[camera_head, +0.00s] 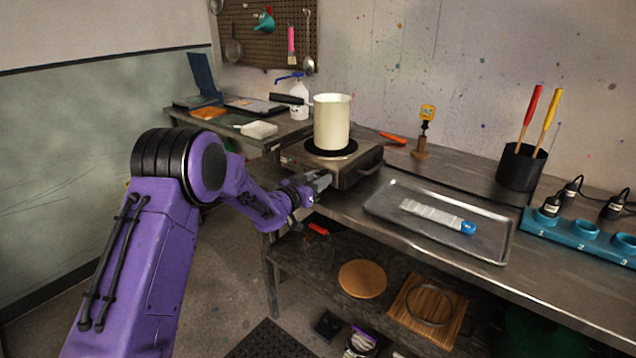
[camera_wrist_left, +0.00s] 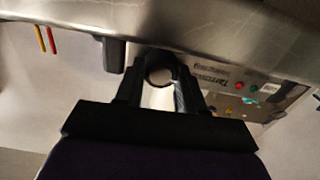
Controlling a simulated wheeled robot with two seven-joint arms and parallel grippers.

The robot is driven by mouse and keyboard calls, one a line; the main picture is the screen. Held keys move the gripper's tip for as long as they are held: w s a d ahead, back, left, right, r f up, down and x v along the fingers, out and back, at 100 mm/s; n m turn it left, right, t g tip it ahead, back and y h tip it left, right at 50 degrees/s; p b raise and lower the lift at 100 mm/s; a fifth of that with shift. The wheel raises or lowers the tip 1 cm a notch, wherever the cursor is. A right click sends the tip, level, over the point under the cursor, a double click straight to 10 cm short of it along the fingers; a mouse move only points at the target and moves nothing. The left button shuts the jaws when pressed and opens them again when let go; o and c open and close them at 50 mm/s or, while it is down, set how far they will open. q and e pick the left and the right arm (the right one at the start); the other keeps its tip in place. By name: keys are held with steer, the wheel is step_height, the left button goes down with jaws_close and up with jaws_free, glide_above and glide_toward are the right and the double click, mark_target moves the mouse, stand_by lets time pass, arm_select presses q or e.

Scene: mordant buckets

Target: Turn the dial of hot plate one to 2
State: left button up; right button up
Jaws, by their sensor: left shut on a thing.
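The hot plate (camera_head: 362,164) sits on the metal bench with its front face towards my left arm. A tall cream pot (camera_head: 332,122) stands upright on its dark round burner. My left gripper (camera_head: 326,181) is at the front face of the hot plate, shut on the dial. In the left wrist view the round dial (camera_wrist_left: 158,74) shows between the two dark fingers, and the front panel (camera_wrist_left: 212,76) carries lettering with a red and a green light beside it. The dial's pointer and numbers cannot be read. My right gripper is not in view.
A metal tray (camera_head: 380,205) with a white, blue-ended tool (camera_head: 438,216) lies right of the hot plate. A black holder (camera_head: 520,170) with red and yellow sticks and a teal rack (camera_head: 560,229) stand farther right. A lower shelf holds a round wooden board (camera_head: 362,279).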

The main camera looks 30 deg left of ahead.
arm_select(q)
steer(key=m+b, duration=0.1)
steer(key=m, duration=0.1)
steer(key=m+b, duration=0.3)
steer(key=m, duration=0.1)
steer(key=shift+d+f, duration=0.15)
steer(key=shift+f, duration=0.1)
steer(key=m+b, duration=0.4)
steer(key=m, duration=0.1)
steer(key=shift+r+m+b, duration=0.1)
steer(key=shift+m+b, duration=0.5)
steer(key=shift+m, duration=0.1)
steer(key=shift+r, duration=0.1)
steer(key=o, duration=1)
steer(key=shift+o, duration=0.2)
steer(key=shift+d, duration=0.1)
